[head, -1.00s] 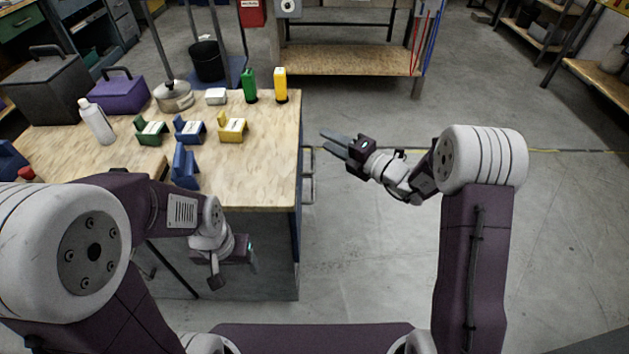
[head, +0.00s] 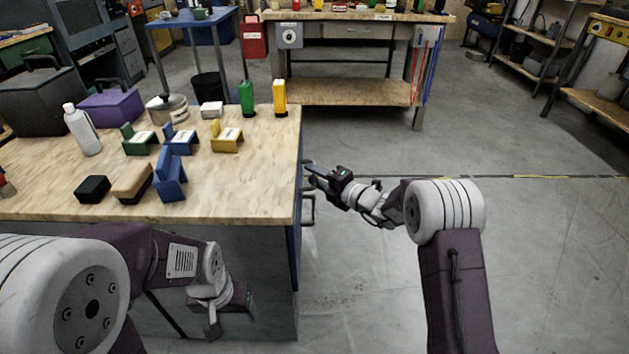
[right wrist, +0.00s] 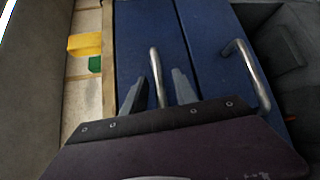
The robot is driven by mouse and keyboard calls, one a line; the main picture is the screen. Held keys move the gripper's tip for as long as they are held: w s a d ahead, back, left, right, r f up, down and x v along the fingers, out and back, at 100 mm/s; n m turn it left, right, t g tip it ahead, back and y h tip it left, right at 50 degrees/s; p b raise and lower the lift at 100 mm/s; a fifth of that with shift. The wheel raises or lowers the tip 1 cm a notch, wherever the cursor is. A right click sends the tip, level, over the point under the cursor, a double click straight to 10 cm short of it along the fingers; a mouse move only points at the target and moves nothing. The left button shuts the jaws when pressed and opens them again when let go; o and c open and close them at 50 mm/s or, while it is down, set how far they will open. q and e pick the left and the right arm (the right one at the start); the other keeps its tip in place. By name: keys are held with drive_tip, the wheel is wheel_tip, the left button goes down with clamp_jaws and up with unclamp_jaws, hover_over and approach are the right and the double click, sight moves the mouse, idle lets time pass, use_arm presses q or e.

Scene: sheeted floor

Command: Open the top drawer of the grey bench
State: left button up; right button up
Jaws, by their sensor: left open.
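The near bench (head: 240,190) has a pale wood top, a grey front panel (head: 262,300) and blue drawer fronts on its right side. In the right wrist view, two blue fronts lie flush side by side, and the top drawer (right wrist: 137,40) is the one beside the wood top. Its metal bar handle (right wrist: 154,62) stands between the fingers of my right gripper (right wrist: 158,84), which are apart on either side of it. My right gripper (head: 310,176) also shows beside the bench's right edge. My left gripper (head: 228,312) is open, low before the grey panel, and empty.
A second handle (right wrist: 245,65) is on the lower drawer. Blocks, a bottle (head: 82,130) and a purple box (head: 110,108) stand on the bench top. Another bench (head: 350,92) is behind. The floor (head: 540,250) to the right is clear.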

drive_tip(key=shift+w+a, duration=0.1)
drive_tip(key=shift+a, duration=0.05)
clamp_jaws()
idle(1.4)
